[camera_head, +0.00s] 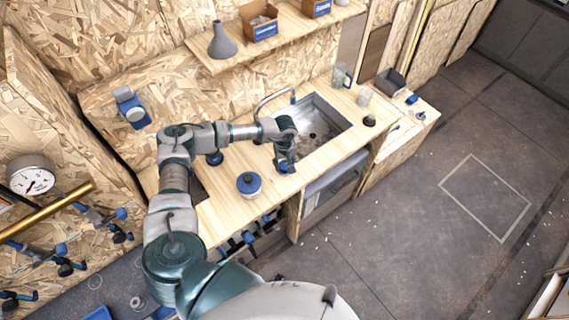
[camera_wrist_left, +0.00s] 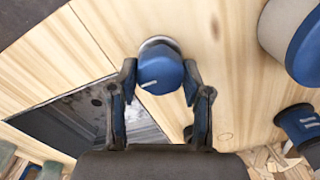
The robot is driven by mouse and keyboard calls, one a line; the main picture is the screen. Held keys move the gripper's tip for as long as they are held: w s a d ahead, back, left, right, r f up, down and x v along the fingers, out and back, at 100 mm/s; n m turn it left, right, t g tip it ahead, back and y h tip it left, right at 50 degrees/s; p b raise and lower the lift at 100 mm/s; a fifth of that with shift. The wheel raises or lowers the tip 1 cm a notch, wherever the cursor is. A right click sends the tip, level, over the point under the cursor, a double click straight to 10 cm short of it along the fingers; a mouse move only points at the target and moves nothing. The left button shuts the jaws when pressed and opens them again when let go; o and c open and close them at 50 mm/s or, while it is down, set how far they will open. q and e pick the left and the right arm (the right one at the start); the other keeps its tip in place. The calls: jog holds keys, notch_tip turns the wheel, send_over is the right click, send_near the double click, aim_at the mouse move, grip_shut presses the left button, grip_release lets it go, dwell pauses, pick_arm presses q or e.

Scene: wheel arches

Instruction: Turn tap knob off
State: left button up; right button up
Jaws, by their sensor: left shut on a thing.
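The blue tap knob (camera_wrist_left: 160,72), with a white line on its face and a pale round base, stands on the wooden counter beside the sink (camera_wrist_left: 55,125). My left gripper (camera_wrist_left: 159,75) is shut on the knob, one dark finger on each side of it. In the head view my left gripper (camera_head: 285,160) reaches down at the front edge of the metal sink (camera_head: 338,113) and mostly hides the knob. The curved faucet (camera_head: 272,96) rises behind the sink. My right gripper is not in view.
A blue-lidded pot (camera_head: 249,184) stands on the counter (camera_head: 222,215) near my gripper; it also shows in the wrist view (camera_wrist_left: 298,45). Glasses (camera_head: 364,96) and a dark grey box (camera_head: 391,82) stand beyond the sink. A shelf (camera_head: 290,27) hangs behind.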

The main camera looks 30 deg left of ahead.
pick_arm(q)
jog(key=shift+n+b, duration=0.3)
jog(key=shift+n, duration=0.4)
jog(key=shift+a+f+n+b, duration=0.1)
jog(key=shift+n+b, duration=0.4)
jog(key=shift+n, duration=0.6)
jog(key=n+b, duration=0.2)
jog(key=n, duration=0.3)
jog(key=shift+n, duration=0.3)
jog(key=n+b, duration=0.1)
jog(key=n, duration=0.4)
jog(key=shift+n+b, duration=0.4)
jog(key=shift+n, duration=1.4)
jog(key=shift+r, duration=0.2)
jog(key=o, duration=0.9)
jog(key=shift+c, duration=0.2)
jog(key=o, duration=0.3)
jog(key=shift+f, duration=0.1)
